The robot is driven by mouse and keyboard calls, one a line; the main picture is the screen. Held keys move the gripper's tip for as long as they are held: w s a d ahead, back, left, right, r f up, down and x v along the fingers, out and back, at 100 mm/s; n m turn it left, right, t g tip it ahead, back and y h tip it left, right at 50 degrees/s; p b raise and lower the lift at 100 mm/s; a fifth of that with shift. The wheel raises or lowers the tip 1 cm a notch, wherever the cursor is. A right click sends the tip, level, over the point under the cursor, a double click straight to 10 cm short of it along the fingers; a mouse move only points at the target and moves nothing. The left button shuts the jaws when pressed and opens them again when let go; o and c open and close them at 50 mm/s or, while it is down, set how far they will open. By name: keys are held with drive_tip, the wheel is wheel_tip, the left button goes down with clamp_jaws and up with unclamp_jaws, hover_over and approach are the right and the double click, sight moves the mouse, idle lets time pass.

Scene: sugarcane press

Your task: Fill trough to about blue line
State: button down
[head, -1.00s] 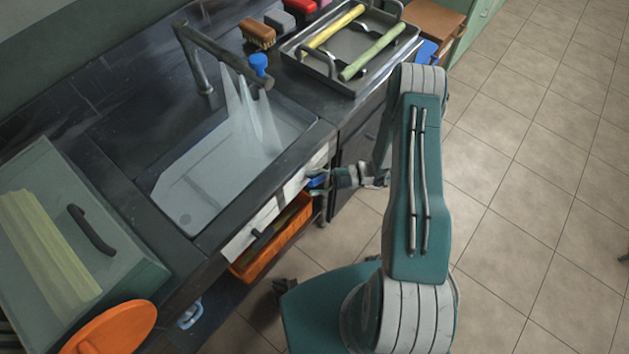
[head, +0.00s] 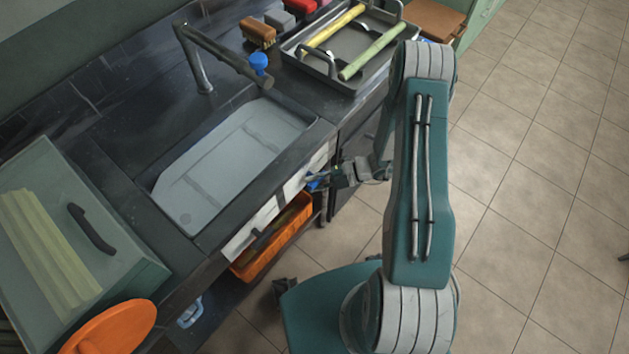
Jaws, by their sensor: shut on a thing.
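The trough (head: 190,190) is a basin set into the dark counter, with a pale grey-blue surface inside. I cannot make out a blue line or judge the water level exactly. The bent metal tap (head: 222,58) with a blue knob (head: 259,62) stands over its far end, and no stream falls from it. My gripper (head: 320,179) is at the counter's front, below the trough's rim, shut on a small blue handle (head: 313,185). The handle is partly hidden by the gripper.
A metal tray (head: 322,67) with yellow and green canes stands at the back right, beside a brown brush (head: 258,33). An orange bin (head: 272,240) sits under the counter. A green-grey box (head: 135,268) and an orange disc (head: 110,330) are at left. The tiled floor at right is clear.

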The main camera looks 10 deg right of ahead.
drive_tip(key=shift+f, duration=0.1)
drive_tip(key=c, duration=0.5)
unclamp_jaws()
drive_tip(key=shift+a, duration=0.1)
drive_tip(key=v, duration=1.2)
